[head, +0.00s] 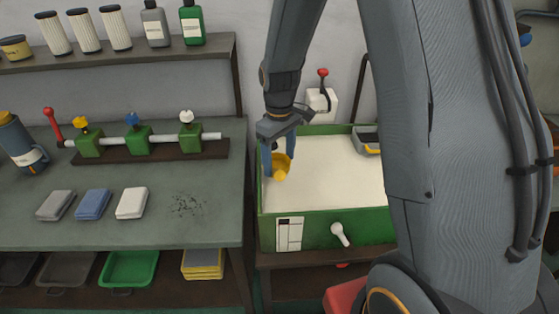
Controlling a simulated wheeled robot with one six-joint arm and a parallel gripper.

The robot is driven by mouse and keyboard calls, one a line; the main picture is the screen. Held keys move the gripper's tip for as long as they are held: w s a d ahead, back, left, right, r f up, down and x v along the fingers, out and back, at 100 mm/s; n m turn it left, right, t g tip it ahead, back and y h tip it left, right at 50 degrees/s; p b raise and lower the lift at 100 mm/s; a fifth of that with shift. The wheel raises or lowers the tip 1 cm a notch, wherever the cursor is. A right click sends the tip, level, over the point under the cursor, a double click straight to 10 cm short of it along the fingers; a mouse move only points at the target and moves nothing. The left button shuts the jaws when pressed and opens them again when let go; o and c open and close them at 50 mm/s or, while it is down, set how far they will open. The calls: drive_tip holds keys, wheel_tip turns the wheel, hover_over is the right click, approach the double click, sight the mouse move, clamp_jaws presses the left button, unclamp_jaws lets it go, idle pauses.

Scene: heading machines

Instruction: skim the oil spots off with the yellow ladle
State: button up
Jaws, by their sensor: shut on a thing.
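The yellow ladle (282,168) is at the left side of the green tank (362,233), over its pale surface (330,179). My gripper (279,155) is shut on the ladle from above, its fingers pointing down. I cannot tell whether the ladle's bowl touches the liquid or hangs just above it. I make out no oil spots on the visible surface. My arm hides the right part of the tank.
A grey tray (367,141) sits at the tank's back edge. Left of the tank, a bench (150,228) carries folded cloths (93,203), dark specks (187,205) and a pipe with green valves (138,138). A red-knobbed lever (322,88) stands behind the tank.

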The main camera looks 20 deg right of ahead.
drive_tip(key=shift+r+p, duration=1.55)
drive_tip(key=shift+r, duration=0.85)
